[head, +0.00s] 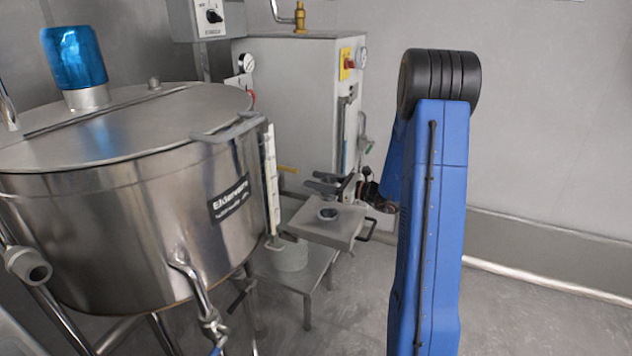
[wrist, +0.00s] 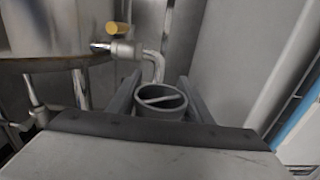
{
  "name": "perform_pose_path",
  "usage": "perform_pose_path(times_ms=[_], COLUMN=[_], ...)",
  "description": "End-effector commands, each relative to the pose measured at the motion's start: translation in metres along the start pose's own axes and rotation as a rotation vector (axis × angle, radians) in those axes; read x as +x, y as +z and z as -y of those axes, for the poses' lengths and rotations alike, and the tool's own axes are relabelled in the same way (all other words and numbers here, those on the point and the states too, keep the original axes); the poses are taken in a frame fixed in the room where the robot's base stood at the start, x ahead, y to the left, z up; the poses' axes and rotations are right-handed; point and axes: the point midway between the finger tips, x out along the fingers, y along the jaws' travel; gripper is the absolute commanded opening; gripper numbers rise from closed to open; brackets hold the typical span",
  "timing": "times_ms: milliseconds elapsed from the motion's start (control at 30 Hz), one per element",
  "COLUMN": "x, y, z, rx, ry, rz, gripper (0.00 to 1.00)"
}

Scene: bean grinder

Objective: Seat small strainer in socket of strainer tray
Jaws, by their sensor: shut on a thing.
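The small strainer (wrist: 160,104) is a grey round cup with a bar across its open top. In the wrist view it sits between the two fingers of my gripper (wrist: 160,88), which is shut on it. In the head view my dark gripper (head: 326,185) is small and far off, just behind and above the strainer tray (head: 308,229). The tray is a pale box with a dark round socket (head: 328,213) in its top. I cannot pick out the strainer clearly in the head view. The tray is not clear in the wrist view.
A large steel kettle (head: 120,210) stands at the left, with pipes and a valve low on its side. A low metal stand (head: 315,262) is below the tray. A grey cabinet (head: 295,95) with gauges stands behind. The floor at the right is clear.

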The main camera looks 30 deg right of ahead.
Motion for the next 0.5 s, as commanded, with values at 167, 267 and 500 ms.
perform_pose_path(times_ms=[167, 267, 500], x=[0.000, 0.000, 0.000], y=[-0.011, -0.019, -0.038], z=[0.000, 0.000, 0.000], rx=[0.003, 0.003, 0.003], ry=[0.000, 0.000, 0.000], rz=[-0.001, -0.001, -0.001], gripper=[0.19, 0.19, 0.19])
